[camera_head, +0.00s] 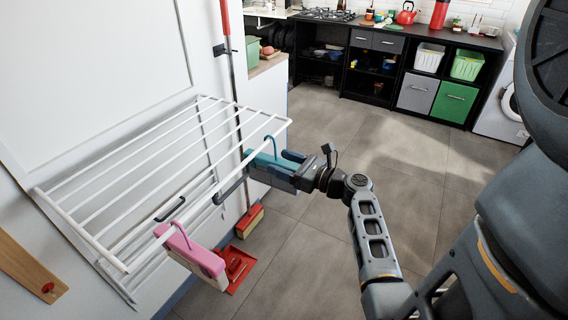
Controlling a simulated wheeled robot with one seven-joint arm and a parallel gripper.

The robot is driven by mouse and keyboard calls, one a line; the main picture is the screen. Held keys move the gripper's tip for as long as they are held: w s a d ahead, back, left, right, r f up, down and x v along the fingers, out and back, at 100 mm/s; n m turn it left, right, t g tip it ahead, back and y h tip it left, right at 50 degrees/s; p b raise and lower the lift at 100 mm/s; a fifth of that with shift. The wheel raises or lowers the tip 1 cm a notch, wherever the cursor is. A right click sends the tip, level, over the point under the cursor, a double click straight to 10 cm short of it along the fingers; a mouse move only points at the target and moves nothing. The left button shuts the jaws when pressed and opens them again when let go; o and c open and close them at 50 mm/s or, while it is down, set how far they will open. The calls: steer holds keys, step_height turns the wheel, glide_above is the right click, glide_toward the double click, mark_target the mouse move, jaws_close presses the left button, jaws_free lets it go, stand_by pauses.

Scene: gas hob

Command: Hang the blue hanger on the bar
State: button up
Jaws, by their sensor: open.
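The blue hanger (265,160) is at the right part of the white rack's front bar (215,190). Its thin hook (273,143) overlaps the bar in the picture; I cannot tell whether it rests on it. The contact is partly hidden. A pink hanger (195,256) hangs by its hook near the left end of the same front bar.
The wall-mounted white rack (150,170) has several parallel bars. A red dustpan (236,265) and a brush (250,221) stand on the floor below. A long red-handled pole (226,30) leans by the wall. The grey tiled floor to the right is clear.

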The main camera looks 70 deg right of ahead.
steer(key=shift+s, duration=0.1)
steer(key=v, duration=0.7)
steer(key=shift+s+b, duration=0.3)
steer(key=shift+b, duration=0.05)
